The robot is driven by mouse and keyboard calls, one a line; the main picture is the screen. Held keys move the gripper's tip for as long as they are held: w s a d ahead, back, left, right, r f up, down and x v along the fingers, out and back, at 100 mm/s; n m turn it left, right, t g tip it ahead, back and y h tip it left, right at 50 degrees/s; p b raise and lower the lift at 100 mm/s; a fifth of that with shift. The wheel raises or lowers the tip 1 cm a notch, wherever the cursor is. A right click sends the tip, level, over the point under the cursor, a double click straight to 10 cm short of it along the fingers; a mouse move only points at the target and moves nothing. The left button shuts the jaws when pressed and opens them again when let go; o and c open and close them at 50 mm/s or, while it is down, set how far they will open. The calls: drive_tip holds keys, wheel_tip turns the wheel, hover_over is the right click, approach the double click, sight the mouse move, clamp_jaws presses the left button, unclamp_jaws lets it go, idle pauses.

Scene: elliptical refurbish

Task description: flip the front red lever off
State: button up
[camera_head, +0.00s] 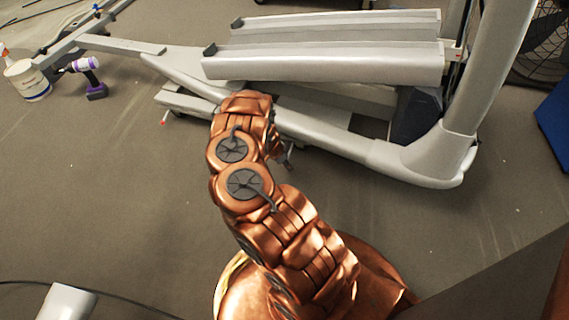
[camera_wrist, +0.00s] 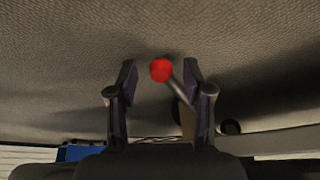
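In the wrist view a red ball knob (camera_wrist: 161,70) sits on a thin metal lever stem that slants down to the right. My gripper (camera_wrist: 158,78) is open, with one dark finger on each side of the knob. The knob appears nearer the middle of the gap, and the stem passes close to the right finger. I cannot tell whether either finger touches it. In the head view my copper arm reaches to the elliptical's frame (camera_head: 320,140), and my gripper (camera_head: 284,156) is mostly hidden behind the arm. This lever is not visible there.
The elliptical's grey pedal rails (camera_head: 325,68) lie behind the arm. A small red part (camera_head: 165,117) shows at the frame's left end. A purple drill (camera_head: 92,80) and white tub (camera_head: 28,82) stand far left. A blue box (camera_head: 554,118) is at right. The floor in front is largely clear.

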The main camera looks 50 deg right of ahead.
drive_tip(key=c, duration=0.8)
drive_tip(key=shift+s, duration=0.1)
clamp_jaws()
